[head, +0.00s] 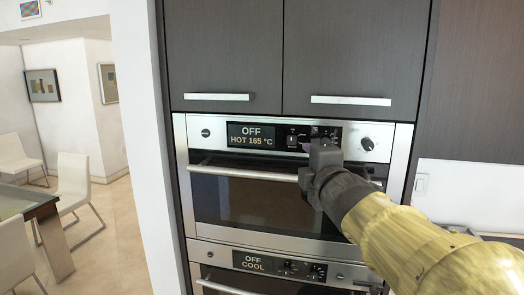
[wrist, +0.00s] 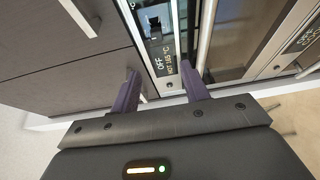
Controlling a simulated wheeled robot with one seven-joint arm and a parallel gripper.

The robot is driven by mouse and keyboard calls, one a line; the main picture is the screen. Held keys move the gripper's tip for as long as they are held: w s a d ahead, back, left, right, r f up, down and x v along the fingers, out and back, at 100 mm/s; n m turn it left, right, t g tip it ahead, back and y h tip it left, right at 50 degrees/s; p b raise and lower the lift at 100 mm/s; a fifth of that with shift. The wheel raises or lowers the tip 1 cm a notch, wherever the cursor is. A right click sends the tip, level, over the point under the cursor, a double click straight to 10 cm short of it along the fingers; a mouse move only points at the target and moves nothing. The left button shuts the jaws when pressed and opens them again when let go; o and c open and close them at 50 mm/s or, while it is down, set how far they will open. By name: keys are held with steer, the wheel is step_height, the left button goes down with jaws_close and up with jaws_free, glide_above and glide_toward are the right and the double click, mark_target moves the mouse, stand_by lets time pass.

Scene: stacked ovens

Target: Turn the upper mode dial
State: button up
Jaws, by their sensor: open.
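The upper oven's control panel (head: 210,144) has a lit display (head: 252,135) reading OFF and HOT 165 °C. A small control (head: 292,138) sits just right of the display, and a round dark dial (head: 367,144) sits farther right. Which control is the mode dial, I cannot tell. My gripper (head: 325,138) is in front of the panel between these two and hides part of it. In the wrist view my gripper (wrist: 160,72) is open and empty, its two purple fingers apart, with the display (wrist: 164,62) seen between and beyond them. Contact with the panel is not visible.
The upper oven's handle bar (head: 245,173) runs below the panel, close to my gripper. A lower oven (head: 270,264) reads OFF and COOL. Cabinet doors with handles (head: 350,100) are above. A counter and white wall (head: 465,190) are at right.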

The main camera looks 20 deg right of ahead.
steer(key=s+p, duration=0.1)
steer(key=p, duration=0.2)
steer(key=shift+s+r+p, duration=0.1)
steer(key=shift+s+p, duration=0.15)
steer(key=shift+p, duration=0.15)
steer(key=a+f+m+g, duration=0.3)
steer(key=f+m+g, duration=0.15)
steer(key=f, duration=0.55)
steer(key=a+f+m+g, duration=0.25)
steer(key=f+m, duration=0.25)
steer(key=f, duration=0.4)
steer(key=s+a+f+m+g+y, duration=0.1)
steer(key=s+a+f+m+g, duration=0.2)
steer(key=f, duration=0.4)
steer(key=s+a+f+m+g+y, duration=0.2)
steer(key=s+a+f+m+g, duration=0.1)
steer(key=s+a+f+g, duration=0.2)
step_height(320, 180, down, 3)
steer(key=shift+s+a+r+m, duration=0.1)
steer(key=shift+s+a+m, duration=0.35)
steer(key=shift+s, duration=0.8)
